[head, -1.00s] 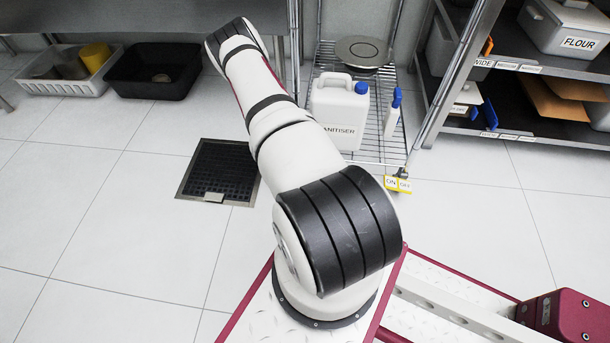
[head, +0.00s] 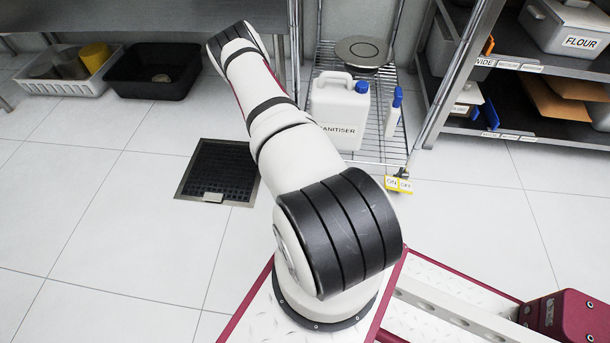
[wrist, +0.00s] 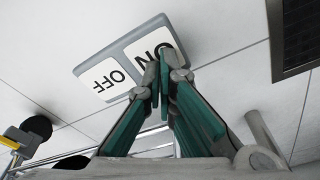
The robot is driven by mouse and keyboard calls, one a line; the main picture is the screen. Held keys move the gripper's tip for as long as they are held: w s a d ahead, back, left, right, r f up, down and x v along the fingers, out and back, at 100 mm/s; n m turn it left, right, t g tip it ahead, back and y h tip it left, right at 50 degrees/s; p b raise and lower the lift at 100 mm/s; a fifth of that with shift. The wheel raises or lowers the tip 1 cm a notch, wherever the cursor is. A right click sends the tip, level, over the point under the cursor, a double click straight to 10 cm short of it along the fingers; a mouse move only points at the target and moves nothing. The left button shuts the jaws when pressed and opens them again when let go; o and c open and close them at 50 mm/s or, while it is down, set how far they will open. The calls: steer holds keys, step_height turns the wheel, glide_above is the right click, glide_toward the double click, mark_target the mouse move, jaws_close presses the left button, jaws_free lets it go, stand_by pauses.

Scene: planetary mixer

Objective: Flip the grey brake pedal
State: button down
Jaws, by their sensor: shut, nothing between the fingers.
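The grey brake pedal (wrist: 124,62) shows in the wrist view as a tilted grey plate with white ON and OFF panels. The OFF panel is at the lower left and the ON panel at the upper right. My gripper (wrist: 158,84) is shut and empty, with its teal fingers pointing at the pedal. The fingertips overlap the lower edge of the ON panel in the picture; I cannot tell whether they touch it. In the head view my arm extends away to the back, and the gripper and grey pedal are out of sight.
A wire rack (head: 378,141) holds a sanitiser jug (head: 339,110). A yellow ON/OFF pedal (head: 398,185) sits at its front corner. A floor drain (head: 218,171) lies left of my arm. A steel shelf unit (head: 535,72) stands right.

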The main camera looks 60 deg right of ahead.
steer(key=shift+f, duration=0.2)
steer(key=shift+r, duration=0.15)
steer(key=shift+r+p, duration=1.85)
steer(key=shift+r, duration=1.55)
steer(key=shift+w, duration=0.1)
